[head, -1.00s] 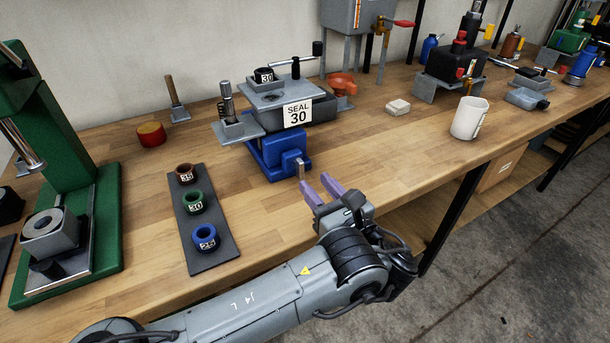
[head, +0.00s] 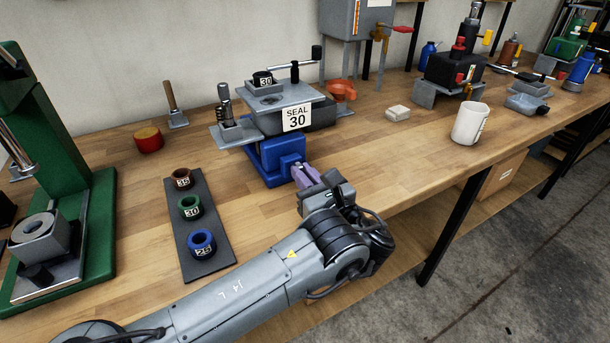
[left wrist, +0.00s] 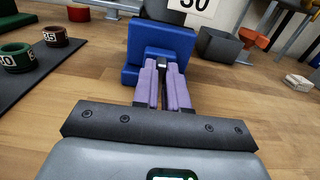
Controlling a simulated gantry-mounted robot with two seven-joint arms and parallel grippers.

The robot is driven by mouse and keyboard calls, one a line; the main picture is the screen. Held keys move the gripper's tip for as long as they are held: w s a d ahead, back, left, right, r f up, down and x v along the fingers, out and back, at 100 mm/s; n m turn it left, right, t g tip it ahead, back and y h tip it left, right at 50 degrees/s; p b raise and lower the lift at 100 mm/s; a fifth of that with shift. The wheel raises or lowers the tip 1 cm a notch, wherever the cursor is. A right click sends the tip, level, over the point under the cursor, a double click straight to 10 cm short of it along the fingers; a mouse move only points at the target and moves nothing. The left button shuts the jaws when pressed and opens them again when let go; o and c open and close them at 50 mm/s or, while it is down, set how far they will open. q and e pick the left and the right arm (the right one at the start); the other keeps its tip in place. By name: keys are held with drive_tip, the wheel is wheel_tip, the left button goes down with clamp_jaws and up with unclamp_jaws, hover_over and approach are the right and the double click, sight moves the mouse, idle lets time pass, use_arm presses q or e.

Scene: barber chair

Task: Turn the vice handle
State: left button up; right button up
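The blue vice (head: 274,161) stands on the bench under a grey plate fixture with a "SEAL 30" sign. In the left wrist view, the vice (left wrist: 158,42) is straight ahead. Its small grey handle (left wrist: 161,69), dark on top, shows between the purple fingertips of my left gripper (left wrist: 161,76). The fingers lie close on both sides of the handle and look shut on it. In the head view, my left gripper (head: 305,173) is at the vice's front, and the fingers hide most of the handle. My right gripper is not in view.
A dark strip with brown, green and blue rings (head: 190,208) lies left of my arm. A green press (head: 85,220) stands at far left. A white mug (head: 470,123) and a pale block (head: 397,112) are to the right.

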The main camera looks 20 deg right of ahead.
use_arm(q)
clamp_jaws()
drive_tip(key=shift+f+n, duration=0.1)
drive_tip(key=shift+n, duration=0.2)
drive_tip(key=n+b, duration=0.2)
drive_tip(key=shift+a+f+n, duration=0.1)
drive_tip(key=shift+a+n, duration=0.1)
drive_tip(key=shift+n, duration=0.1)
drive_tip(key=n+b, duration=0.2)
drive_tip(key=n, duration=0.1)
drive_tip(key=n+b, duration=0.1)
drive_tip(key=n, duration=0.1)
drive_tip(key=shift+a+f, duration=0.25)
drive_tip(key=n+b, duration=0.1)
drive_tip(key=n, duration=0.1)
drive_tip(key=n+b, duration=0.3)
drive_tip(key=shift+a+f+n+b, duration=0.15)
drive_tip(key=shift+f+n+b, duration=0.15)
drive_tip(key=shift+n, duration=0.1)
drive_tip(key=shift+n+b, duration=1.2)
drive_tip(key=shift+n, duration=0.5)
